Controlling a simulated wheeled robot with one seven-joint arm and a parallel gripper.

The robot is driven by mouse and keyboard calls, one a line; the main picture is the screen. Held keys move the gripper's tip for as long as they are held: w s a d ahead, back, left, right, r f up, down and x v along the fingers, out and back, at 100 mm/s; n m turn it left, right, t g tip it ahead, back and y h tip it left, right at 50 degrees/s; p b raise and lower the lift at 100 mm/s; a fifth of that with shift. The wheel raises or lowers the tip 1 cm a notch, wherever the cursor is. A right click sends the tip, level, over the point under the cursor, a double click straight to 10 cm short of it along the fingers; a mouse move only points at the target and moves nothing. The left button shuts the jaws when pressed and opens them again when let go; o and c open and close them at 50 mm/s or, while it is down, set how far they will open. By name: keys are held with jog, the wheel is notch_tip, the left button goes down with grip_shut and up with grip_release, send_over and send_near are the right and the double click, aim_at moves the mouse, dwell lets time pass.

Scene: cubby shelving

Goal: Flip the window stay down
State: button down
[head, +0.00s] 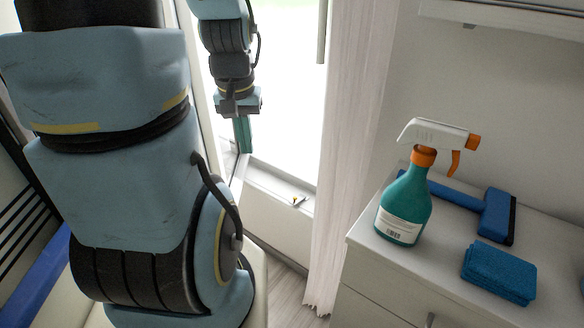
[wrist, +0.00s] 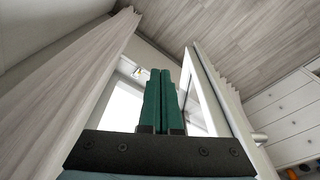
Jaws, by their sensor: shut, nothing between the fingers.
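An open white window sash (wrist: 200,85) stands right of my fingers in the wrist view. A pale curtain (head: 345,150) hangs right of the opening in the head view. A teal spray bottle (head: 404,205), blue squeegee (head: 492,215) and blue sponge (head: 499,272) sit on the cabinet.

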jog(key=w+d+f+m+b, duration=0.3)
jog(key=w+d+f+b, duration=0.2)
jog(key=w+f+b, duration=0.55)
jog(key=m+b, duration=0.3)
jog(key=b, duration=0.2)
send_over(294, 203)
jog(key=d, duration=0.1)
notch_tip(294, 203, down, 15)
jog(key=shift+h, duration=0.4)
jog(key=f, duration=0.3)
jog(key=w+f, duration=0.1)
jog(key=f, duration=0.5)
jog(key=shift+w+d+f+b, duration=0.3)
jog(key=shift+w+d+b, duration=0.1)
jog(key=f, duration=0.3)
jog(key=shift+s+a, duration=0.3)
jog(key=shift+a, duration=0.1)
jog(key=shift+a+f, duration=0.1)
jog(key=shift+f, duration=0.15)
jog(key=shift+s, duration=0.1)
jog(key=shift+s+a+f+b, duration=0.3)
jog(key=shift+f, duration=0.2)
jog(key=shift+s+a+f+b, duration=0.25)
jog(key=shift+s+f, duration=0.05)
jog(key=shift+f, duration=0.15)
jog(key=shift+r, duration=0.2)
